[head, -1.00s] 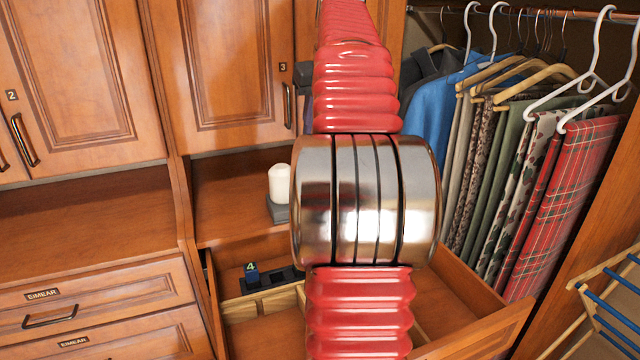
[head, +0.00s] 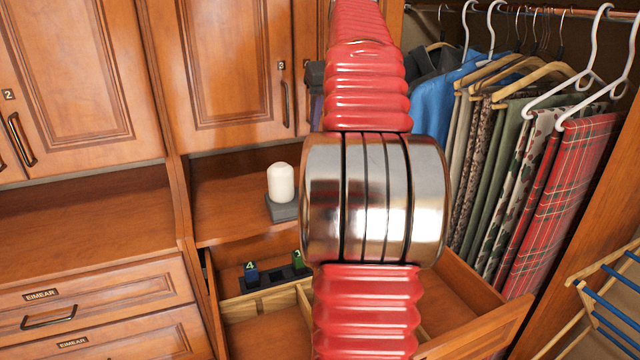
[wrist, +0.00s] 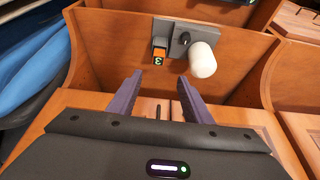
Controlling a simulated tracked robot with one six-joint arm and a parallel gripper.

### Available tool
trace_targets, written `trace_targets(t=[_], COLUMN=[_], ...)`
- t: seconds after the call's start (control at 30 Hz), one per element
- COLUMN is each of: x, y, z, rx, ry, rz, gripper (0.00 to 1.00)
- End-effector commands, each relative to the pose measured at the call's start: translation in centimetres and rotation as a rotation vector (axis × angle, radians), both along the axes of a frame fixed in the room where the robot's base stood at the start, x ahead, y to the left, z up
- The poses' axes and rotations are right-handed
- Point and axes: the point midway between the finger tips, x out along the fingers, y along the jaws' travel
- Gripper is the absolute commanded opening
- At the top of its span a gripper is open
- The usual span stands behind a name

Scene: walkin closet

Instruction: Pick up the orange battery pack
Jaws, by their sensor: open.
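In the head view the orange pack does not show; my red arm covers the middle of the picture.
In the head view the white cylinder (head: 281,183) stands on the shelf above an open drawer (head: 470,335). The drawer holds a dark rack (head: 270,278) with a blue pack (head: 251,273) and a green pack (head: 297,261). Hanging clothes (head: 490,180) are at right.

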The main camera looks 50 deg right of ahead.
Motion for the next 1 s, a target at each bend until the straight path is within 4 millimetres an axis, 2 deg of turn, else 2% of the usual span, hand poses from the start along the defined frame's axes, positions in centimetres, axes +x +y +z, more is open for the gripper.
trace_targets(t=[0.53, 0.67, 1.0], x=[2.5, 2.8, 2.9], y=[-1.5, -1.6, -1.6], z=[-7.0, -7.7, -7.8], rx=[0.003, 0.001, 0.001], ry=[0.002, 0.001, 0.000], rz=[0.003, 0.002, 0.004], gripper=[0.45, 0.45, 0.45])
